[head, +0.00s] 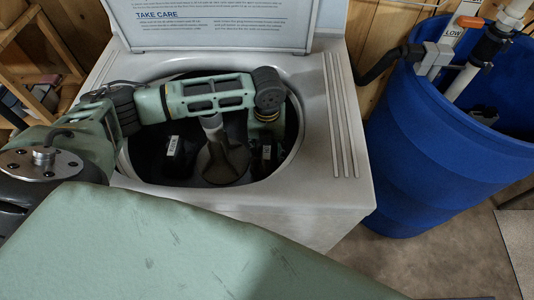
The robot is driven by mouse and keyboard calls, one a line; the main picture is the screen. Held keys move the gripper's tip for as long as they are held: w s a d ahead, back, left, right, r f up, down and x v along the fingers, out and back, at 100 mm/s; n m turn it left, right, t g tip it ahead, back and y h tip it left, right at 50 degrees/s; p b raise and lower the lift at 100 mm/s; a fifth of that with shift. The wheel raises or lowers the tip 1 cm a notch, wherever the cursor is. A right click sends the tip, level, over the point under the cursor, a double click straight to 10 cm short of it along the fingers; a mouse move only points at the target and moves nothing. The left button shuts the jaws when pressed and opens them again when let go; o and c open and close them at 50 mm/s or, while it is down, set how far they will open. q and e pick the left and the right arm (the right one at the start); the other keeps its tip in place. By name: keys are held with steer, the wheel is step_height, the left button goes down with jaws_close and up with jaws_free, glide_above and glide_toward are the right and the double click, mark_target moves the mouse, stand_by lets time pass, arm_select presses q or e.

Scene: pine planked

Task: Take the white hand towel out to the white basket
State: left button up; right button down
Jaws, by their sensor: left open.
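No white hand towel and no white basket can be made out in this view. My left arm reaches from the left over the open tub of a white top-loading washing machine (345,175). Its wrist bends down into the right side of the tub. My left gripper (264,163) is dark against the dark tub, to the right of the grey agitator (222,160). Its fingers are open, and I see nothing between them. The tub floor is mostly hidden by shadow, the agitator and my arm. My right gripper is out of view.
The washer's raised lid (215,22) stands at the back. A large blue barrel (440,150) with pipes stands close on the right. A wooden shelf (50,50) is at the left. Some floor (465,250) shows at the lower right.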

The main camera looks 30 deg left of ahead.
arm_select(q)
jaws_close()
stand_by(0.5)
